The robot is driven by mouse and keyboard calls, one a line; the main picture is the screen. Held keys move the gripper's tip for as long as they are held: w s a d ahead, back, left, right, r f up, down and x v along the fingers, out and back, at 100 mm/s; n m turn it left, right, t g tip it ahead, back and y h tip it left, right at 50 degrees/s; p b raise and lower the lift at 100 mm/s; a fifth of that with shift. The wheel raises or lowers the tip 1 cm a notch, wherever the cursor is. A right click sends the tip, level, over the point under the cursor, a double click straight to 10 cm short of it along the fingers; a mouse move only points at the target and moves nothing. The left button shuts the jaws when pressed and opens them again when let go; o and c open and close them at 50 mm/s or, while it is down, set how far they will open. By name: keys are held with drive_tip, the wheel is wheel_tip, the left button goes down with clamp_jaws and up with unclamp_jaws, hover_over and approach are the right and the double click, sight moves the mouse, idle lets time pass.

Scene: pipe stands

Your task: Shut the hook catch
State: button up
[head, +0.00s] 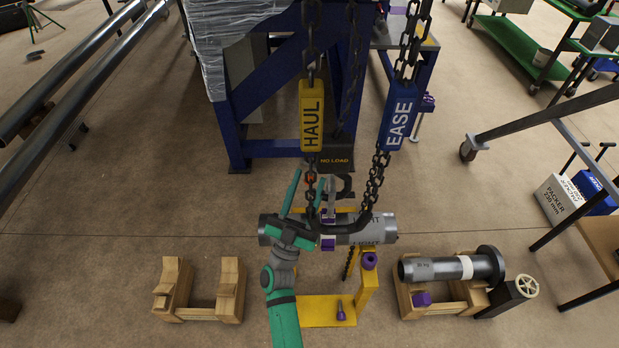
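A dark hook (346,187) hangs under a black block lettered NO LOAD (337,161), just above a grey pipe (352,234). Its catch is too small and dark to tell whether it stands open or shut. My gripper (308,177) reaches up from below, left of the hook. Its two green fingers are apart, with a clear gap between them. The haul chain (311,164) runs down beside the right finger; I cannot tell whether they touch. My wrist covers part of the pipe's left end.
Yellow HAUL (312,118) and blue EASE (398,117) tags hang on chains above. A yellow stand (326,311) is below the pipe. An empty wooden cradle (200,311) stands left; another cradle (407,301) holds a flanged pipe (440,268) right. A blue frame (232,140) stands behind.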

drive_tip(key=shift+x, duration=0.8)
drive_tip(key=shift+r, duration=0.15)
clamp_jaws()
